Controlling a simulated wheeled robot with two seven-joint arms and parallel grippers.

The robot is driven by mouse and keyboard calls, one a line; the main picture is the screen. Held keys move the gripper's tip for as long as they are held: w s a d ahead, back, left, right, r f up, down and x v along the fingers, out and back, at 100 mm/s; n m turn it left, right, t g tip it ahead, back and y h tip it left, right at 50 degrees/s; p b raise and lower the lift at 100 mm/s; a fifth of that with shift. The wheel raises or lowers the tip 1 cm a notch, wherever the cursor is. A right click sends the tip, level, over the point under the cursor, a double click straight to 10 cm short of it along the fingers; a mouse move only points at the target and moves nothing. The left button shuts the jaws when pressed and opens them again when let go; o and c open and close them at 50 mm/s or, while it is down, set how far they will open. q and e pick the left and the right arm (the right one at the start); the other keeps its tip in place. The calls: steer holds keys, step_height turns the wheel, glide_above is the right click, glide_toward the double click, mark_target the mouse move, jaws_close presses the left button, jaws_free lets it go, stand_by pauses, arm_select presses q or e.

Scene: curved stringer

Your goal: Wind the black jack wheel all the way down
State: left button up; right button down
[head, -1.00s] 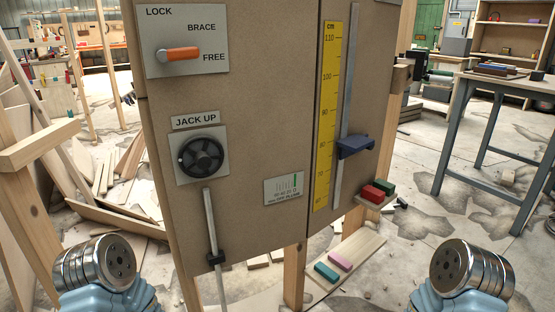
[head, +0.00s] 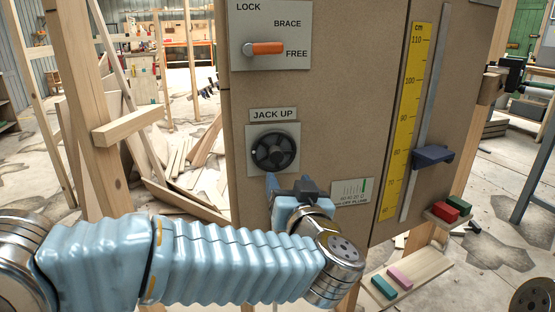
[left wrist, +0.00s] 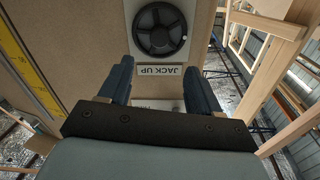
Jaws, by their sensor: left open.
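The black jack wheel (head: 274,152) sits on a grey plate under the "JACK UP" label (head: 273,114) on the brown panel. It also shows in the left wrist view (left wrist: 160,28), upside down, beyond the fingertips. My left gripper (head: 290,184) is just below the wheel in the head view, and appears apart from it. In the left wrist view its two blue fingers (left wrist: 158,80) are spread with nothing between them. The slider rod below the wheel is hidden behind my left arm. A rounded metal part of my right arm shows at the lower right edge; its gripper is out of view.
A yellow scale (head: 404,120) with a dark blue slider (head: 433,157) is on the right. Red and green blocks (head: 446,210) lie on a small ledge. A wooden post (head: 85,110) stands left of the panel.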

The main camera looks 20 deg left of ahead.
mark_target(277, 158)
arm_select(q)
steer(key=x, duration=1.2)
steer(key=shift+w+f, duration=0.1)
steer(key=shift+w, duration=0.15)
steer(key=shift+c, duration=0.4)
steer(key=c, duration=1)
